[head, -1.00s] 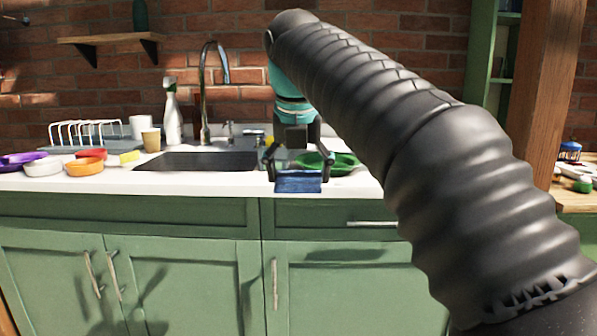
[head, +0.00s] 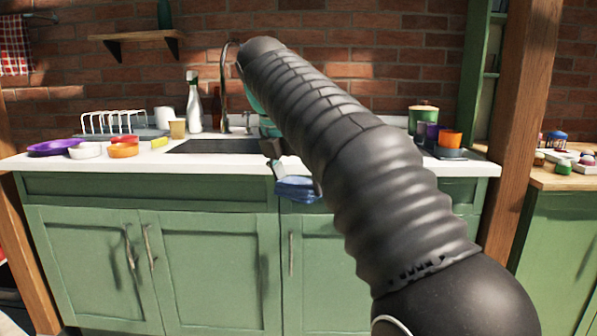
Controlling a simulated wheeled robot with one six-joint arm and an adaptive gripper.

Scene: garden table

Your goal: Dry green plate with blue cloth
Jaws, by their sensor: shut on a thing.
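My gripper (head: 291,174) is at the front edge of the counter, partly hidden by my own arm. It is shut on the blue cloth (head: 297,189), which shows bunched below the fingers in front of the counter edge. The green plate is not visible now; my arm covers the part of the counter to the right of the gripper.
The dark sink (head: 215,146) lies left of my gripper. Farther left are a yellow sponge (head: 159,142), an orange bowl (head: 123,151), a white bowl (head: 86,151) and a purple dish (head: 53,147). A green pot (head: 423,117) and orange cup (head: 450,138) stand at the right.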

